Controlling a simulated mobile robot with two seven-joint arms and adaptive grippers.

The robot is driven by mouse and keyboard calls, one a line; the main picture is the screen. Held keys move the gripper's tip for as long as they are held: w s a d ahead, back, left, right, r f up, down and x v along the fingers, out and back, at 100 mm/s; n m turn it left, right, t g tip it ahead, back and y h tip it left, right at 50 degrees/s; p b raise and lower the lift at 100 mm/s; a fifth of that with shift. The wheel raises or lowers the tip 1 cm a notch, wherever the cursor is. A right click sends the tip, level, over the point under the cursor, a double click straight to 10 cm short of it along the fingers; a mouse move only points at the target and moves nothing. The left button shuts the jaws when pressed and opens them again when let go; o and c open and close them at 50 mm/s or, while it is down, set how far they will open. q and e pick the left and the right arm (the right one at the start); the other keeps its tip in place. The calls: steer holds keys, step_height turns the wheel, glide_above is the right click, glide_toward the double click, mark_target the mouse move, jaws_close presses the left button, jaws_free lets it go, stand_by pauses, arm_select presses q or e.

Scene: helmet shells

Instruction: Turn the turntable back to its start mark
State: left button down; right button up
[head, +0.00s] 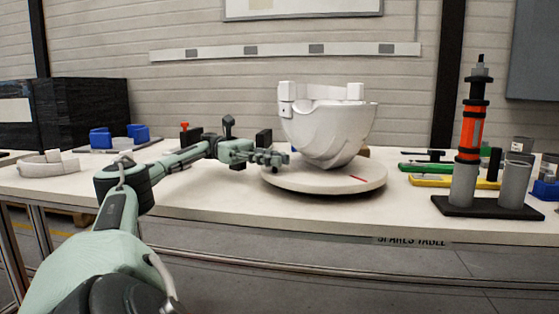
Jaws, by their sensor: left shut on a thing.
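The round, pale turntable (325,181) lies on the table in the middle of the head view. A short red mark (358,178) shows on its top near the front right. A white helmet shell (330,130) sits on the turntable with its crown down and a white band and blocks at its upper edge. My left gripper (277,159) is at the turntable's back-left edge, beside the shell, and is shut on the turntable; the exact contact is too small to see. My right gripper is not in view.
The table (220,193) is bare in front of and left of the turntable. An orange and black tool (470,130) stands upright in a dark-based holder at right. Green and yellow tools (455,182) lie behind it. A white curved part (48,165) and blue blocks (100,137) are at left.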

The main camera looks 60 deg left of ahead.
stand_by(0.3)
arm_select(q)
steer(key=c, duration=1.3)
jaws_free()
steer(key=shift+w+d, duration=0.1)
steer(key=shift+d, duration=0.05)
